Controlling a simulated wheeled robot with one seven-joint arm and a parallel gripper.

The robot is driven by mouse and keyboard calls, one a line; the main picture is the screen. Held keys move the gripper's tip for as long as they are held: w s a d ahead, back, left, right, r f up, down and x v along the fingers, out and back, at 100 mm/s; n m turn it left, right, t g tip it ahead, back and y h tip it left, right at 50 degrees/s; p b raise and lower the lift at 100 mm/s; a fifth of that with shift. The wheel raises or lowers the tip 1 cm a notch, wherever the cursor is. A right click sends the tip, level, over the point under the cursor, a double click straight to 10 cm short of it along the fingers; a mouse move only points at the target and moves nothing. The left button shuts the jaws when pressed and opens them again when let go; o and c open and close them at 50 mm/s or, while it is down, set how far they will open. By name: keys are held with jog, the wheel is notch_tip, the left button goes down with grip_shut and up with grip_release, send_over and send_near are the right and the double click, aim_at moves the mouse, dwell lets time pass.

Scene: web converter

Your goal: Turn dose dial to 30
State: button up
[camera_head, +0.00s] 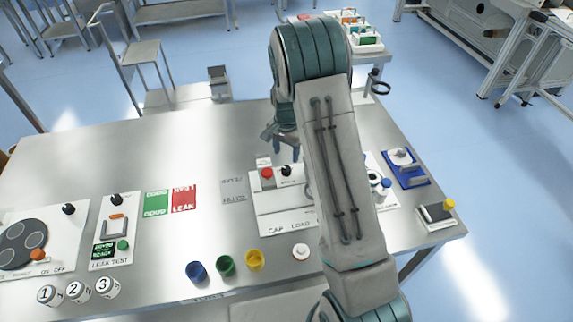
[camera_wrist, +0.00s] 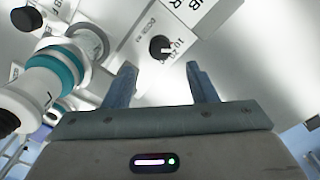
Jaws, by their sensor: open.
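The dose dial (camera_wrist: 161,47) is a round black knob with a light mark, on a white panel in the wrist view. Text that seems to read DOSE and the numbers 10 and 20 are printed beside it. The setting it points to is too small to tell. My gripper (camera_wrist: 163,82) is open and empty, its two blue-grey fingers apart, with the dial beyond the fingertips and between them in the picture. No contact with the dial shows. In the head view my gripper (camera_head: 283,142) hangs behind the white cap-load panel, partly hidden by my arm.
The cap-load panel (camera_head: 285,216) carries a red button (camera_head: 267,173) and a black knob (camera_head: 286,170). Blue, green and yellow cups (camera_head: 226,265) stand along the front edge. The leak-test panel (camera_head: 115,232) is at left. The steel table (camera_head: 165,150) is clear at back left.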

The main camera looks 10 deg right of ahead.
aim_at(286, 169)
notch_tip(286, 169, down, 8)
jog(key=shift+r+p, duration=0.1)
jog(key=shift+p, duration=0.7)
jog(key=c, duration=1)
